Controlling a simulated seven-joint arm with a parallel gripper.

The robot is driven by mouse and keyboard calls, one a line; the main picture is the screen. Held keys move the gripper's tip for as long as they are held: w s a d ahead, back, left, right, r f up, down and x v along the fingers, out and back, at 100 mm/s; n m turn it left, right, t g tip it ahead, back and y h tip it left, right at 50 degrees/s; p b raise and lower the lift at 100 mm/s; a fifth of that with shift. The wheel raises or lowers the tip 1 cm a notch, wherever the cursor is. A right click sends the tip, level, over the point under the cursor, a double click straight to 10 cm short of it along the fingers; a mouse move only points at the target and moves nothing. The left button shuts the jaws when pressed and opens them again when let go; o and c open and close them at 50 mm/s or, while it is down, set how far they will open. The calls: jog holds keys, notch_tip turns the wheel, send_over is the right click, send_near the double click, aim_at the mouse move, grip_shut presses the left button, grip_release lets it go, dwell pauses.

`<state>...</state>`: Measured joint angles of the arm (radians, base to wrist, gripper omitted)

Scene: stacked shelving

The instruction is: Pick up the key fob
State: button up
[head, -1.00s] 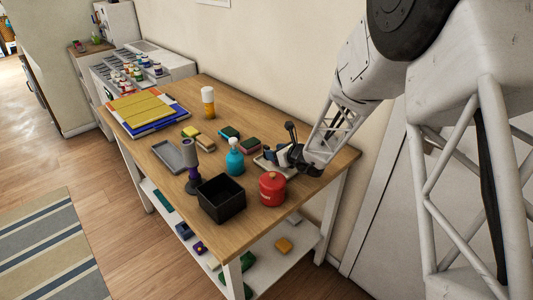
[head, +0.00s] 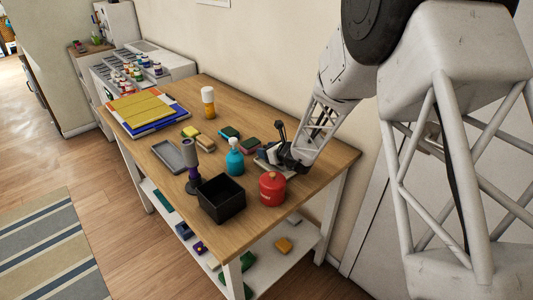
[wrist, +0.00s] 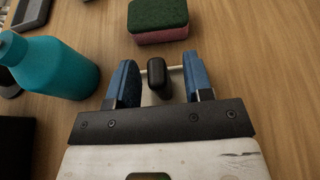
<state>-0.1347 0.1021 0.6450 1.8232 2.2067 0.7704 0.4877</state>
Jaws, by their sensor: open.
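A small black rounded object, which looks like the key fob (wrist: 158,78), lies between the two blue fingers of my gripper (wrist: 160,70) in the wrist view. The fingers are spread, with a gap visible on each side of it. A pale tray or plate shows under and around it, its far edge just behind the fob. In the head view my gripper (head: 273,158) is low over the right part of the wooden table, above the pale tray (head: 261,164). The fob cannot be made out there behind the gripper.
A green and pink sponge (wrist: 158,18) lies beyond the fingertips. A red canister (head: 272,190) and a black open box (head: 221,199) stand nearer the front edge. Bare wood lies right of the gripper.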

aim_at(266, 146)
jog(key=shift+a+f, duration=0.1)
jog(key=shift+f, duration=0.25)
jog(key=shift+c, duration=0.3)
jog(key=shift+f, duration=0.1)
grip_shut()
jog(key=shift+r, duration=5.25)
jog(key=shift+w, duration=0.1)
